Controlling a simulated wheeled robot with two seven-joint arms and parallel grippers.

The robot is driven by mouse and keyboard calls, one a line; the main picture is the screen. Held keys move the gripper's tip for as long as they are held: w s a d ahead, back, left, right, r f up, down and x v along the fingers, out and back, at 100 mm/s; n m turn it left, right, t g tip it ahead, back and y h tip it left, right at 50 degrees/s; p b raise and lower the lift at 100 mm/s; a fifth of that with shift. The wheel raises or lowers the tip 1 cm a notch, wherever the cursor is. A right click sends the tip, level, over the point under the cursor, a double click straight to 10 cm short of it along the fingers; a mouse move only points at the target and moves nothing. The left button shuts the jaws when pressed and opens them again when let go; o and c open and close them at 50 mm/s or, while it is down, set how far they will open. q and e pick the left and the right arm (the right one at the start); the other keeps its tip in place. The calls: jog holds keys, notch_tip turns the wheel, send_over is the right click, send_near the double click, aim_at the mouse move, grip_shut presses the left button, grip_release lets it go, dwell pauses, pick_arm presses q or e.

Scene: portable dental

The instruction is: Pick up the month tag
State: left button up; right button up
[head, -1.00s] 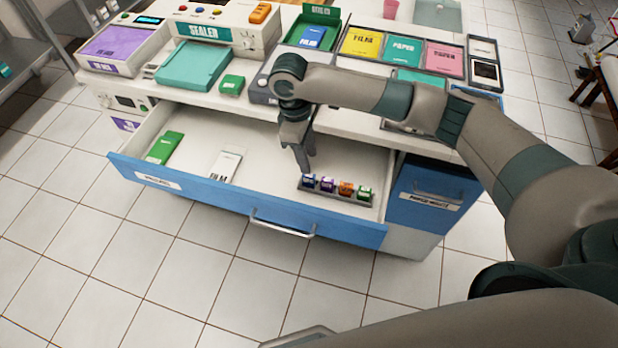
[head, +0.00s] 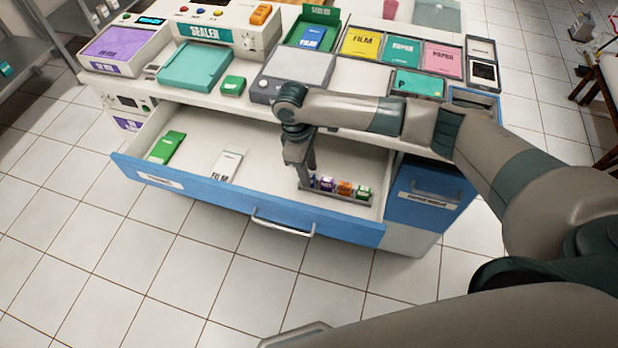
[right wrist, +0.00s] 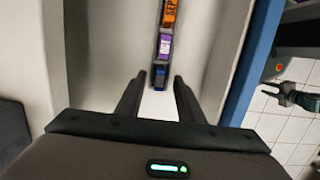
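The month tags stand in a row in a small dark tray (head: 343,198) inside the open drawer. In the head view a purple tag (head: 327,184), an orange tag (head: 344,188) and a green tag (head: 363,193) show. The blue tag at the left end is hidden there by my right gripper (head: 304,184). In the right wrist view the blue tag (right wrist: 158,77) lies ahead, between the lines of the open, empty right fingers (right wrist: 157,84). The purple tag (right wrist: 165,45) and the orange tag marked SEP (right wrist: 170,12) are beyond it.
The drawer's blue front (head: 210,199) and its handle (head: 282,223) bound the space. A green packet (head: 166,147) and a white film packet (head: 226,165) lie farther left in the drawer. The countertop with the sealer (head: 207,32) and paper trays overhangs behind. The drawer floor between is clear.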

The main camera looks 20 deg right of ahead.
jog(key=shift+s+d+f, duration=0.1)
jog(key=shift+f, duration=1.1)
grip_shut()
